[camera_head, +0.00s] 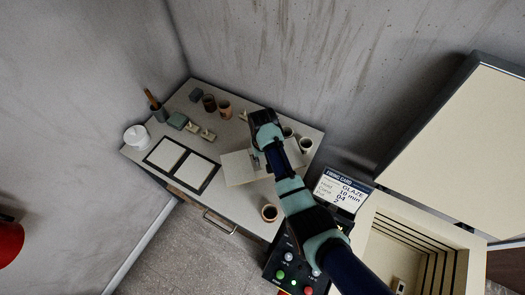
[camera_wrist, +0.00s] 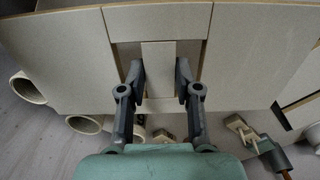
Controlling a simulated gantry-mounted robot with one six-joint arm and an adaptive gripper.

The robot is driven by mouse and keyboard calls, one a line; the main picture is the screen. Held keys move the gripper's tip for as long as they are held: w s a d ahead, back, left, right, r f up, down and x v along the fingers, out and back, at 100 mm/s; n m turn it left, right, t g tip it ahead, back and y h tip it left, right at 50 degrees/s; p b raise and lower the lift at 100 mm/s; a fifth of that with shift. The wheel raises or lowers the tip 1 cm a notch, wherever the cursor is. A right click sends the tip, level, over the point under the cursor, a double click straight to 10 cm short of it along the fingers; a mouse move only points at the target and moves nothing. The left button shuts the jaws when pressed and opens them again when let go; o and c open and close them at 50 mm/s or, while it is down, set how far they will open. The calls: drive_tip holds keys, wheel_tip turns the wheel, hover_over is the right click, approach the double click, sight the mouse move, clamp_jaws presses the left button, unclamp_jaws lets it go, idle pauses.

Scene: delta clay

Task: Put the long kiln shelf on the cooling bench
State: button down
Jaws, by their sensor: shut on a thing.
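The long kiln shelf is a pale flat slab (camera_head: 238,169) with a narrow middle bar between two cutouts. My gripper (camera_wrist: 159,75) is shut on that bar, and the shelf's broad panels (camera_wrist: 60,65) spread to both sides in the wrist view. In the head view, my gripper (camera_head: 257,160) is mostly hidden by my arm, which also covers part of the shelf. The shelf is over the grey-topped bench (camera_head: 236,203); I cannot tell whether it touches it. A dark-framed mat with two pale panels (camera_head: 178,185) lies left of the shelf.
Cups (camera_head: 306,145) stand right of the shelf, and another cup (camera_head: 269,212) is near the front edge. More pots (camera_head: 225,110), tools (camera_head: 201,133) and a white bowl (camera_head: 137,136) are at the back and left. The open kiln (camera_head: 410,235) and control panel (camera_head: 295,268) are right.

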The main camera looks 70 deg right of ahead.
sight(263, 166)
drive_tip(key=shift+d+f+b, duration=0.1)
drive_tip(key=shift+f+b, duration=0.65)
drive_tip(key=shift+f, duration=2.4)
drive_tip(key=shift+f, duration=0.2)
drive_tip(key=c, duration=0.8)
unclamp_jaws()
wheel_tip(263, 166, up, 12)
drive_tip(key=p, duration=0.3)
drive_tip(key=shift+r, duration=0.15)
